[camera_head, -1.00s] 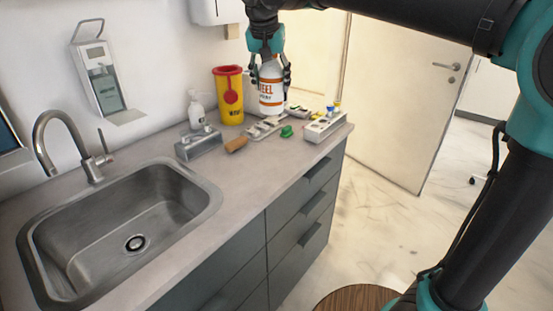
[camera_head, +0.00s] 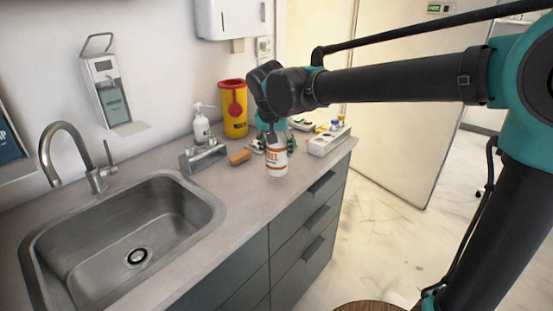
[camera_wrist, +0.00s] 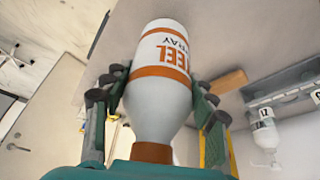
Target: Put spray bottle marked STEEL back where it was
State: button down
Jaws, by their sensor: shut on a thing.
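The white spray bottle (camera_head: 276,160) with orange bands and partly visible orange lettering is upright at the counter's front part, left of the white box. My gripper (camera_wrist: 157,100) is shut on it; in the wrist view its fingers lie on both sides of the bottle (camera_wrist: 163,75). In the head view my wrist hides the bottle's top, and I cannot tell whether its base touches the counter (camera_head: 235,195).
A brown cork-like piece (camera_head: 240,157) and a metal holder (camera_head: 203,157) lie left of the bottle. A yellow bin (camera_head: 234,120), a soap bottle (camera_head: 201,125) and a white box (camera_head: 329,141) stand around. The sink (camera_head: 60,232) is at left; bare counter lies between.

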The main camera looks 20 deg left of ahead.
aim_at(276, 158)
jog(key=shift+f, duration=1.8)
jog(key=shift+f, duration=0.1)
jog(key=c, duration=0.5)
grip_release()
jog(key=shift+c, duration=0.2)
jog(key=v, duration=1.2)
